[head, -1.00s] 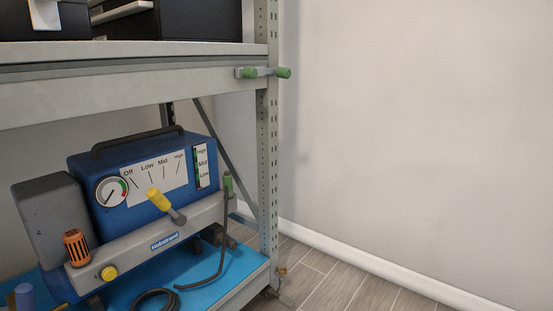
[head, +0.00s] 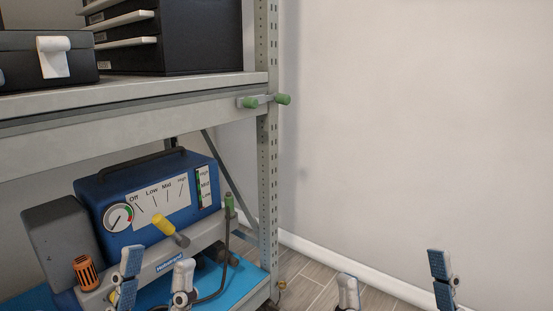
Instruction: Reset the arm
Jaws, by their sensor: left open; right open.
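My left gripper (head: 156,262) is at the bottom of the head view, with its two fingers apart and nothing between them. It overlaps the lower front of the blue machine (head: 120,190) in the picture; I cannot tell the distance between them. My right gripper (head: 393,264) is at the bottom right, its fingers spread wide and empty, in front of the wall and floor. Only the finger ends of both grippers show; the rest of both arms is out of view.
The grey rack (head: 130,120) fills the left. A green-ended handle (head: 265,101) sticks out from its post. A black box (head: 25,60) and a black drawer cabinet (head: 180,40) stand on its upper shelf. The white wall (head: 420,120) to the right is bare.

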